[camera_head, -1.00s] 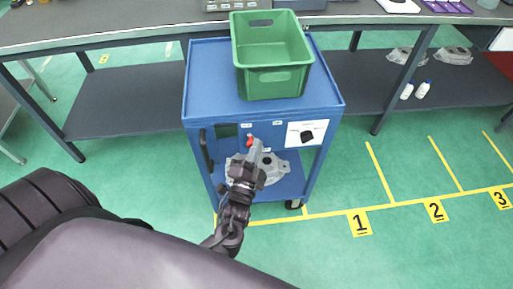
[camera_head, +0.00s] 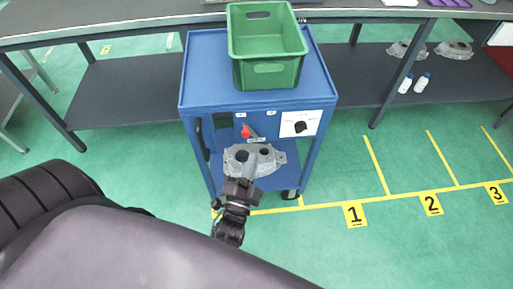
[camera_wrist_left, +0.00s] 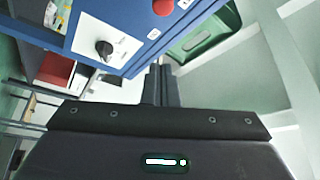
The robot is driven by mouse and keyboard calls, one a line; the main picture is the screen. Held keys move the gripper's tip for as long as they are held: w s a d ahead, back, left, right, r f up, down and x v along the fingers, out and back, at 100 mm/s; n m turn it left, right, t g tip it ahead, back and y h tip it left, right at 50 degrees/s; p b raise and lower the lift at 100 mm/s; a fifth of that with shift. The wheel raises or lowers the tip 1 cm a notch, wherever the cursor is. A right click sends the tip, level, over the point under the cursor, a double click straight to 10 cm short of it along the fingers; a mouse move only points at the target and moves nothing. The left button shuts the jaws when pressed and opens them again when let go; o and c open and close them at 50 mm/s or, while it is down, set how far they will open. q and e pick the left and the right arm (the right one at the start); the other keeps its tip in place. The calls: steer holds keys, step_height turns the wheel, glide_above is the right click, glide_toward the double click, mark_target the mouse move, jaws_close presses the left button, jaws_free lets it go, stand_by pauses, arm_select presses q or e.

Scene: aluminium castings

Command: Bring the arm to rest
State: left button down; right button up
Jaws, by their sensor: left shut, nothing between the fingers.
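My left gripper (camera_head: 250,158) is in front of the blue cart (camera_head: 205,92), below its front panel. Its fingers are together and hold nothing. In the left wrist view the closed fingers (camera_wrist_left: 160,84) point toward the cart's panel, apart from it. The panel carries a red switch (camera_head: 246,131) and a black rotary knob (camera_head: 300,127). The knob also shows in the wrist view (camera_wrist_left: 104,48). My left gripper hides part of a grey casting (camera_head: 235,157) on the cart's lower shelf. My right gripper is not in view.
A green bin (camera_head: 268,68) stands on the cart top. A long dark bench (camera_head: 130,32) runs behind, with castings (camera_head: 455,50) and white bottles (camera_head: 421,83) on its lower shelf. The green floor to the right, with yellow lines and number markers (camera_head: 355,214), is clear.

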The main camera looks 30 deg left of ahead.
arm_select(q)
steer(key=shift+s+d, duration=0.2)
steer(key=shift+s, duration=0.25)
steer(key=shift+f, duration=0.1)
steer(key=s+f+n+g+h+p, duration=0.1)
steer(key=s+f+g+h+p, duration=0.3)
steer(key=f, duration=0.8)
steer(key=s+f+n+g+y+b, duration=0.1)
steer(key=s+f+n+g, duration=0.3)
steer(key=f, duration=0.8)
steer(key=s+a+f+n+g+p, duration=0.1)
steer(key=s+f+g, duration=0.4)
steer(key=s, duration=0.6)
steer(key=s+a+f+n+g+h+p, duration=0.1)
steer(key=s+f+g, duration=0.5)
steer(key=s+f, duration=0.3)
steer(key=shift+s+n+p, duration=0.3)
steer(key=shift+s+p, duration=0.05)
steer(key=shift+s, duration=0.6)
